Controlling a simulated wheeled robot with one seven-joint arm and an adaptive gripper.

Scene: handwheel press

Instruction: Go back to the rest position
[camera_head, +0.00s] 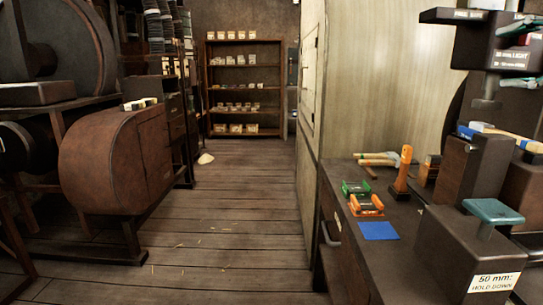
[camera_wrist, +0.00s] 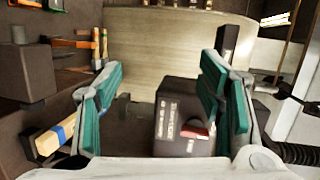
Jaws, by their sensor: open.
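My gripper (camera_wrist: 158,80) is open in the wrist view, its two fingers with teal pads spread wide apart. Nothing is held between the pads. A dark box (camera_wrist: 176,108) with white lettering and a red part on it shows beyond the gap, partly behind the right finger. There, a dark block labelled "50 mm: HOLD DOWN" (camera_head: 463,255) with a teal top piece stands at the front right. A dark press head labelled "20 mm LIGHT" (camera_head: 480,45) is above it.
Rounded brown machinery (camera_head: 105,165) stands left. The plank floor (camera_head: 235,200) between is mostly clear, towards a shelf (camera_head: 246,85).

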